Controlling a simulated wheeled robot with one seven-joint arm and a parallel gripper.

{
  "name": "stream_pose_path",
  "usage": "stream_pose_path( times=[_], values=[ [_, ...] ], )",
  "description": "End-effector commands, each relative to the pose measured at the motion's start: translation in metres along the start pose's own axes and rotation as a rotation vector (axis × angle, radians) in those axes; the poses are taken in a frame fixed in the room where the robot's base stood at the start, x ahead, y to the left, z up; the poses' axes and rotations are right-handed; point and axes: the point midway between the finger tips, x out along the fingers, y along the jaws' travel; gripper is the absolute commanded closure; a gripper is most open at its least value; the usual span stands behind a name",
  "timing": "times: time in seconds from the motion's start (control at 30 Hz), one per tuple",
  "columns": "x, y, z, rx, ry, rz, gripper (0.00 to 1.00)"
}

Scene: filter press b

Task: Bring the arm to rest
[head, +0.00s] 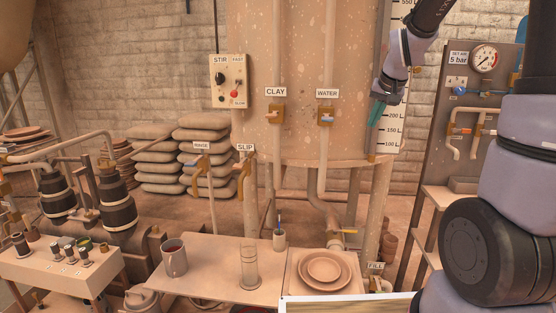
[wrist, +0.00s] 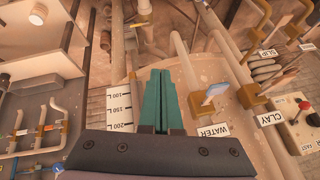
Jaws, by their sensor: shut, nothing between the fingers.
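My gripper (head: 376,113) is raised at the upper right in the head view, in front of the level scale (head: 395,122) beside the large tank (head: 300,60). Its teal fingers are together and hold nothing. The wrist view shows the closed fingers (wrist: 160,75) pointing away from the camera, with the scale (wrist: 121,115) just to their left and the WATER valve (wrist: 213,93) to their right. My arm comes in from the upper right of the head view.
The CLAY valve (head: 276,114) and STIR panel (head: 231,82) are left of my gripper. A gauge board (head: 470,110) stands at right. Below, a low table (head: 215,262) bears a mug (head: 174,258) and a clear cylinder (head: 249,266). Stacked sacks (head: 160,160) lie behind.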

Motion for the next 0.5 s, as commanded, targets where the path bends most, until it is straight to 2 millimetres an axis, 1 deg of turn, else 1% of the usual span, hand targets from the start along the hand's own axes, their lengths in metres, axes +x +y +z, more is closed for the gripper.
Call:
stream_pose_path(
  times=[0.03, 0.1, 0.17, 0.2, 0.27, 0.3, 0.4, 0.5],
  values=[
    [-0.028, -0.002, 0.010, 0.005, 0.011, -0.013, 1.00],
    [-0.058, -0.003, 0.026, 0.012, 0.014, -0.026, 1.00],
    [-0.083, -0.003, 0.042, 0.019, 0.017, -0.038, 1.00],
    [-0.098, -0.002, 0.053, 0.025, 0.017, -0.046, 1.00],
    [-0.120, -0.001, 0.071, 0.031, 0.019, -0.058, 1.00],
    [-0.133, 0.000, 0.083, 0.035, 0.020, -0.065, 1.00],
    [-0.161, 0.004, 0.114, 0.045, 0.023, -0.084, 1.00],
    [-0.180, 0.008, 0.141, 0.053, 0.024, -0.100, 1.00]
  ],
)
